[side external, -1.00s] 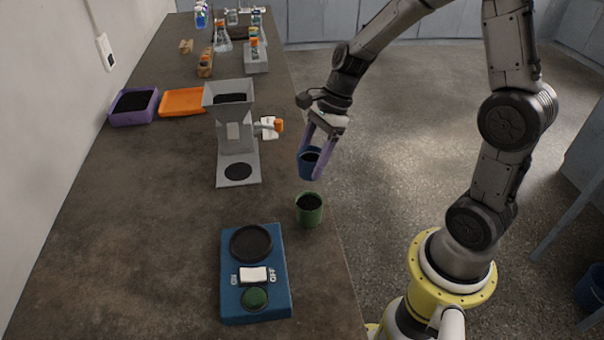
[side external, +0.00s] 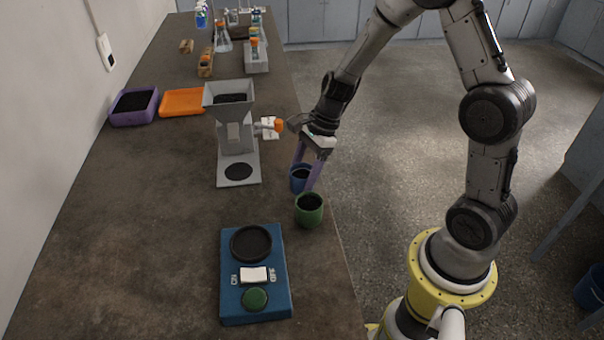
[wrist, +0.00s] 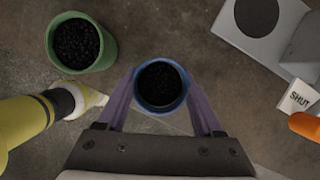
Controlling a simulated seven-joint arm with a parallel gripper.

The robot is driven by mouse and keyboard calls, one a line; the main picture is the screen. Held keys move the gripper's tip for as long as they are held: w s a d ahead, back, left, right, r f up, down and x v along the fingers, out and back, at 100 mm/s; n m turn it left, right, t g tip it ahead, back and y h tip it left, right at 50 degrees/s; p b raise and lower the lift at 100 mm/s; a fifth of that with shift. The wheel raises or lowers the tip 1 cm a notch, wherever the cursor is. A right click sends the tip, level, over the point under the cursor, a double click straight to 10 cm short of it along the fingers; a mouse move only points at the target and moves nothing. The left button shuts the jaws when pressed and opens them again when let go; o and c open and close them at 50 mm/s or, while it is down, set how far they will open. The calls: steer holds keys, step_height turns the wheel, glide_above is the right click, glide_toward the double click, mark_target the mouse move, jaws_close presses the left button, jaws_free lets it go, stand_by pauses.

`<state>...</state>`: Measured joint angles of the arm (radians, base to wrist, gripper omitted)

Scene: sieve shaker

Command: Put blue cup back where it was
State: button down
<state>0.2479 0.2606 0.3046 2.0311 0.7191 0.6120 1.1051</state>
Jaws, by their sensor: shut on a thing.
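The blue cup (side external: 298,180) holds black granules and is upright, just behind the green cup near the table's right edge. It also shows in the wrist view (wrist: 161,108). My gripper (side external: 307,186) is shut on the blue cup, with one purple finger on each side of it. In the wrist view the fingers (wrist: 160,98) press on its sides. I cannot tell whether the cup's base touches the table.
The green cup (side external: 309,213), also with black granules, stands close in front. The grey hopper stand (side external: 238,165) with an orange-handled valve is to the left. A blue shaker base (side external: 282,290) sits in front. Purple (side external: 133,121) and orange (side external: 183,103) trays lie at back left.

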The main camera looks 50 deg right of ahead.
steer(key=shift+c, duration=0.2)
jaws_free()
steer(key=shift+r, duration=0.1)
steer(key=v, duration=1.1)
steer(key=s+a+r+n+t+h, duration=0.2)
steer(key=s+r+n, duration=0.2)
steer(key=s+n, duration=0.5)
steer(key=s+a+r+n+t+h, duration=0.2)
steer(key=s+r+n, duration=0.2)
steer(key=s+n, duration=0.6)
steer(key=shift+a+r+n, duration=0.2)
steer(key=shift+r+n, duration=0.05)
steer(key=shift+n, duration=1.45)
